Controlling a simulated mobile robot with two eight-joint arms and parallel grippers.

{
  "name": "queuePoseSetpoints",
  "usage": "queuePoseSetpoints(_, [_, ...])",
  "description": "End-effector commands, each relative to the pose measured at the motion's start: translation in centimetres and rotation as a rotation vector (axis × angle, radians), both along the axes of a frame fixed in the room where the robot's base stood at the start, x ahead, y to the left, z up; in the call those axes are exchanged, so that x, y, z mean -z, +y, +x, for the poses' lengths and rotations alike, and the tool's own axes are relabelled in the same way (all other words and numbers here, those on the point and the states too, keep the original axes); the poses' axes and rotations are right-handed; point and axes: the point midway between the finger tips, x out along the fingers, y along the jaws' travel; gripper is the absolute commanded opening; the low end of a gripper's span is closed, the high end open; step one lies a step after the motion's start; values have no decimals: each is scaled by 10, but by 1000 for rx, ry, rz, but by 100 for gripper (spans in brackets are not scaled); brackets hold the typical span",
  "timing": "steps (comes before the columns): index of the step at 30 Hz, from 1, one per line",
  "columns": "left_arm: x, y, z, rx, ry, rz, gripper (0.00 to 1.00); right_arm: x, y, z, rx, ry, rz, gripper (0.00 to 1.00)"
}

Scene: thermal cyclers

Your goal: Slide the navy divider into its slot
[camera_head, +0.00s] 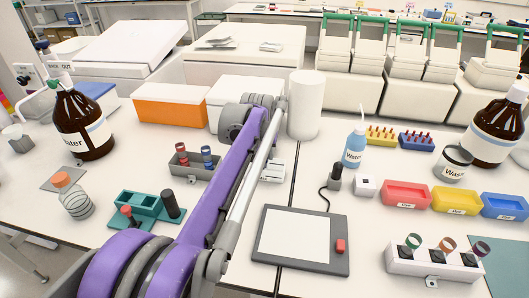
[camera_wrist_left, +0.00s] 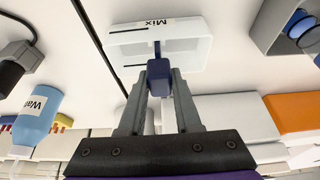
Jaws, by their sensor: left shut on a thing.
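In the left wrist view my left gripper (camera_wrist_left: 158,76) is shut on the navy divider (camera_wrist_left: 158,79), with its block-like grip between the fingertips. A thin navy part of the divider points at the white tray labelled Mix (camera_wrist_left: 192,27). The divider overlaps the tray's near wall in this view; I cannot tell whether it touches or sits in a slot. Dark lines show on the tray. In the head view the white tray (camera_head: 276,171) is partly hidden behind my purple left arm, and the divider and gripper fingers are hidden. My right gripper is not in view.
A grey rack with capped tubes (camera_head: 192,168) stands left of my arm. A grey flat-panel device (camera_head: 300,264) lies in front of the tray. A white cylinder (camera_head: 305,105) stands behind it, and a blue water bottle (camera_head: 355,149) is to the right.

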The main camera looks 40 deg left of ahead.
Motion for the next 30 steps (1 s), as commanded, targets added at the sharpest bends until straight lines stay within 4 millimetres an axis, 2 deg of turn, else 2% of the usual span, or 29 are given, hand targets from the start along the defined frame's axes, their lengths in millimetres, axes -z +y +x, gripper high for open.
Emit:
queuePoseSetpoints(11, [10, 0, 0, 0, 0, 0, 10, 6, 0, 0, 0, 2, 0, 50])
queuePoseSetpoints(12, [9, 0, 0, 0, 0, 0, 39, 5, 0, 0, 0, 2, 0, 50])
queuePoseSetpoints(17, [9, 0, 0, 0, 0, 0, 67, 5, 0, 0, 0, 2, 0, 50])
queuePoseSetpoints(26, [8, 0, 0, 0, 0, 0, 67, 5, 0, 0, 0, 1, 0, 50])
queuePoseSetpoints(30, [-5, -3, -5, 0, 0, 0, 67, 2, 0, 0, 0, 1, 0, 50])
